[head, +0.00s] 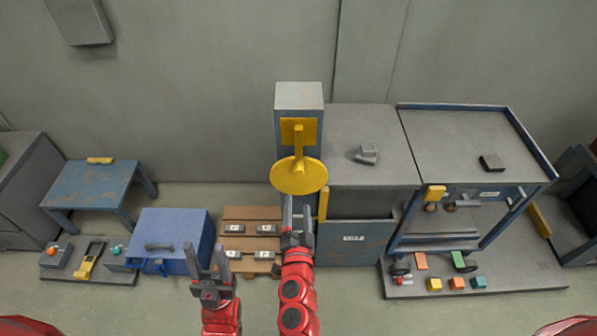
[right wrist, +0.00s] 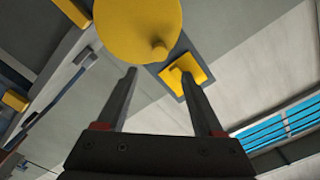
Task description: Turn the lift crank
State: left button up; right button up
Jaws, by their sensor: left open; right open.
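The lift crank appears as a yellow disc (head: 299,177) in front of a yellow plate (head: 290,127) on a grey post (head: 299,95). The right wrist view shows the disc (right wrist: 135,22) with a short yellow knob (right wrist: 160,51) near its edge, and the plate (right wrist: 196,72). My right gripper (head: 298,210) is open and empty, just below the disc in the head view. Its spread fingers (right wrist: 158,76) point towards the disc and plate, with nothing between them. My left gripper (head: 206,256) is open and empty, lower left, in front of the blue box.
A blue box (head: 178,225) and wooden pallets (head: 250,213) with small labelled blocks lie left of the post. A grey cabinet (head: 365,140) and a cart (head: 465,140) stand right. A yellow upright bar (head: 323,204) is close beside my right gripper. A blue table (head: 90,185) stands far left.

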aim_at(299, 174)
jog(key=w+p, duration=0.1)
jog(key=w, duration=1.1)
jog(key=shift+w+r+p, duration=0.1)
jog(key=shift+p, duration=0.3)
jog(key=shift+w+d, duration=0.1)
jog(key=shift+w, duration=0.1)
grip_shut()
dwell(0.5)
